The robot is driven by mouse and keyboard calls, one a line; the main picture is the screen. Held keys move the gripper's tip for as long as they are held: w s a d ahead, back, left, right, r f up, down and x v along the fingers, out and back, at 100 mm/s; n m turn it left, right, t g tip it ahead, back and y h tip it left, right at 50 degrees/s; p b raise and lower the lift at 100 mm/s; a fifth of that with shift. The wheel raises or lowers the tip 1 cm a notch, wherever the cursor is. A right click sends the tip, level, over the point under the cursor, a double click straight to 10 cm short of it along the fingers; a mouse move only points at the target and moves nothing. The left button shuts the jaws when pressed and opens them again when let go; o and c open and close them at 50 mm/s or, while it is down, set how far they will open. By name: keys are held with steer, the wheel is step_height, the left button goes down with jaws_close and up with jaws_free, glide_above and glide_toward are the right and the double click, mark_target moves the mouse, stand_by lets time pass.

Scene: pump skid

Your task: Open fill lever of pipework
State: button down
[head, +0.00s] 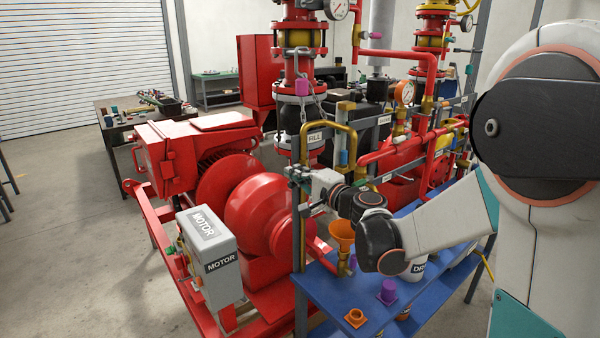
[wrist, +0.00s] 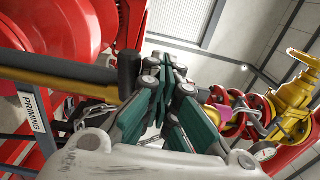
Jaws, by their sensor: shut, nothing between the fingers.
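The FILL label (head: 314,137) hangs on the red and black pipework in the middle of the head view. My gripper (head: 296,174) is in front of and below this label, beside a thin upright post. In the wrist view my gripper (wrist: 172,78) has its green-padded fingers together with nothing between them. A dark bar (wrist: 70,72) above a yellow pipe comes in from the left and ends in a black knob (wrist: 128,70) close beside the fingers. I cannot tell whether this bar is the fill lever, or whether the fingers touch it.
A brass pipe (head: 350,135) bends just right of the FILL label. The red motor and pump (head: 262,205) stand left of my gripper. A PRIMING label (wrist: 33,112) shows in the wrist view.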

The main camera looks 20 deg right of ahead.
steer(key=shift+a+f+b, duration=0.25)
steer(key=shift+f+b, duration=0.4)
steer(key=shift+f, duration=0.55)
steer(key=shift+d+f+b, duration=0.2)
steer(key=shift+f+b, duration=0.65)
steer(key=shift+f, duration=0.2)
steer(key=s+d+f+b, duration=0.2)
steer(key=s+d, duration=0.2)
steer(key=s, duration=0.4)
steer(key=shift+f, duration=0.35)
steer(key=shift+d, duration=0.1)
